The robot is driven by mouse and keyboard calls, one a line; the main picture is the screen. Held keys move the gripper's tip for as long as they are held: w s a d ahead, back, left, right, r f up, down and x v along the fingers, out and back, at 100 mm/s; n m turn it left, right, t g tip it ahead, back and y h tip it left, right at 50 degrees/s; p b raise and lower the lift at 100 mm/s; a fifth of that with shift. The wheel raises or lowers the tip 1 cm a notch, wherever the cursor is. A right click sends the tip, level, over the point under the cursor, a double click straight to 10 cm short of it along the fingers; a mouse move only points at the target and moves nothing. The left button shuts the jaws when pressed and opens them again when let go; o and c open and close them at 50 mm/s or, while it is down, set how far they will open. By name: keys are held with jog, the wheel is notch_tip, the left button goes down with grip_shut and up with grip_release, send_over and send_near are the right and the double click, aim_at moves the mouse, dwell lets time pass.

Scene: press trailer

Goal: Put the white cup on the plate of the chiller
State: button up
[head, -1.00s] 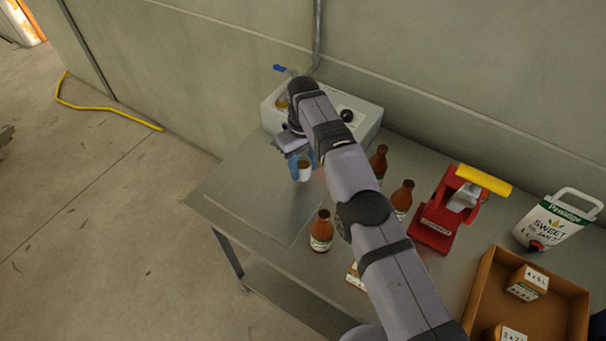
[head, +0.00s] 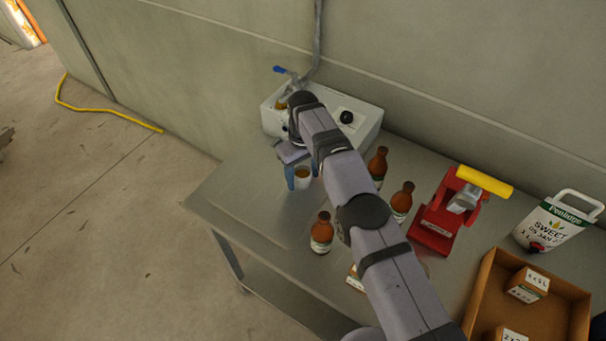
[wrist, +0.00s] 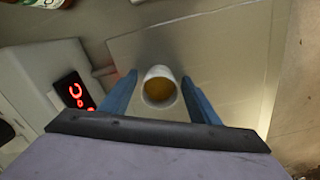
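The white cup (head: 303,182) holds an amber liquid and looks upright on the metal table. It also shows in the wrist view (wrist: 160,72). My gripper (head: 301,174) has two blue fingers, one on each side of the cup. In the wrist view the fingers (wrist: 159,76) are apart, with a narrow gap between each and the cup. The chiller (head: 362,118) is a white box against the wall, behind the cup. Its red display (wrist: 75,92) shows in the wrist view. My arm covers part of the chiller, and I cannot make out its plate clearly.
Brown bottles stand right of the cup (head: 378,165) and in front of it (head: 322,234). A red press (head: 435,222) with a yellow handle, a white jug (head: 553,222) and a cardboard box (head: 485,275) are farther right. The table's left part (head: 235,190) is clear.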

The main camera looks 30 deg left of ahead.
jog(key=shift+r, duration=0.1)
jog(key=shift+r, duration=0.7)
notch_tip(320, 180, up, 11)
jog(key=p, duration=0.9)
jog(key=shift+f, duration=0.1)
